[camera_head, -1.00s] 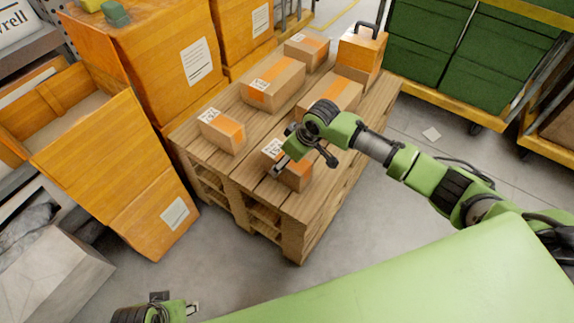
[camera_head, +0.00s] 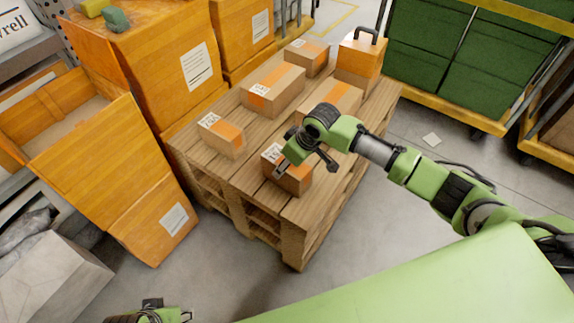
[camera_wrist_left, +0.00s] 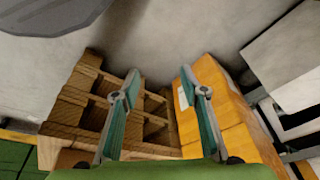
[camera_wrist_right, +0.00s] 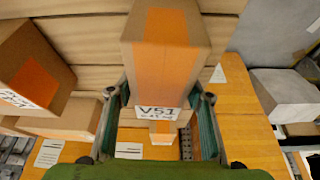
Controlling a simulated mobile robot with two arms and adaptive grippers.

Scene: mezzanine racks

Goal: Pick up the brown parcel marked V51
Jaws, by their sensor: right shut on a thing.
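The brown parcel marked V51 (camera_wrist_right: 165,62) has an orange band and a white label, and its marking reads clearly in the right wrist view. In the head view this parcel (camera_head: 291,181) is at the near edge of the wooden pallet (camera_head: 325,200). My right gripper (camera_wrist_right: 158,96) is shut on it, with one finger on each side. I cannot tell whether the parcel is touching the pallet boards. My left gripper (camera_wrist_left: 168,88) is open and empty, away from the parcel; only a bit of it shows at the bottom edge of the head view.
Several other brown parcels stand on the pallet, including a small one (camera_head: 221,136) to the left and a larger one (camera_head: 332,99) behind. Large orange boxes (camera_head: 172,60) stand left of the pallet. Green crates (camera_head: 420,50) on carts stand at the right. Bare floor lies in front.

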